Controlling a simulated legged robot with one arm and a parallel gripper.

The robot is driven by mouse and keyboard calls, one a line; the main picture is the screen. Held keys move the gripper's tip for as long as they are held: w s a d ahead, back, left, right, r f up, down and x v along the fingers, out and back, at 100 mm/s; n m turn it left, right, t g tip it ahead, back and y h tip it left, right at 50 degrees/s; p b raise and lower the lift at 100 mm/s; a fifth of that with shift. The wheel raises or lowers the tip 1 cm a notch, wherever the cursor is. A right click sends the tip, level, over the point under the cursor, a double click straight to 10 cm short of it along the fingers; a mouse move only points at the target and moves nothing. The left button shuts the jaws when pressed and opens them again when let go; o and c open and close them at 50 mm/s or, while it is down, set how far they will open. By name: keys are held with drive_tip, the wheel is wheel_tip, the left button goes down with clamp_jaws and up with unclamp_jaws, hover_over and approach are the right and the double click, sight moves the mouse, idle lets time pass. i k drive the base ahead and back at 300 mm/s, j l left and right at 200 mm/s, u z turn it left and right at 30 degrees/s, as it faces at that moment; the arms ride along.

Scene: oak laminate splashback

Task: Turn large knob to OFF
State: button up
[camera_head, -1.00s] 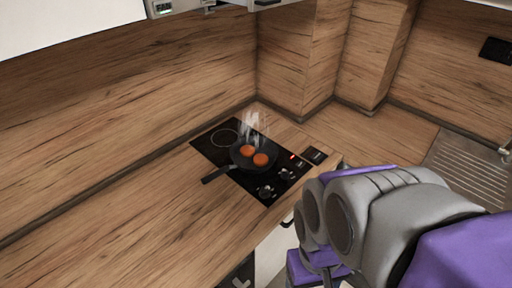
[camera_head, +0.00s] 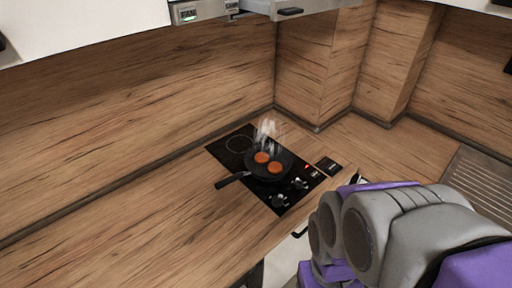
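The black cooktop (camera_head: 240,144) is set in the wooden counter. Two knobs show along its front right side: a nearer knob (camera_head: 280,201) and a farther knob (camera_head: 299,183). I cannot tell from this view which is the large one or read their settings. A small red light (camera_head: 307,166) glows past the farther knob. My arm fills the lower right, right of the cooktop and apart from the knobs. My gripper's fingers are not in view.
A black pan (camera_head: 268,179) with two orange-brown round pieces (camera_head: 274,167) steams on the cooktop, its handle (camera_head: 232,180) pointing left. A ribbed metal drainer (camera_head: 478,180) lies at the right. A hood with a FAN label (camera_head: 187,14) hangs above. The counter (camera_head: 150,225) left of the cooktop is clear.

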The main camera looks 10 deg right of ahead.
sight(277, 201)
drive_tip(key=l+u, duration=0.6)
drive_tip(key=u, duration=0.15)
drive_tip(key=l+u, duration=0.4)
drive_tip(key=k+j, duration=0.05)
drive_tip(key=j, duration=0.05)
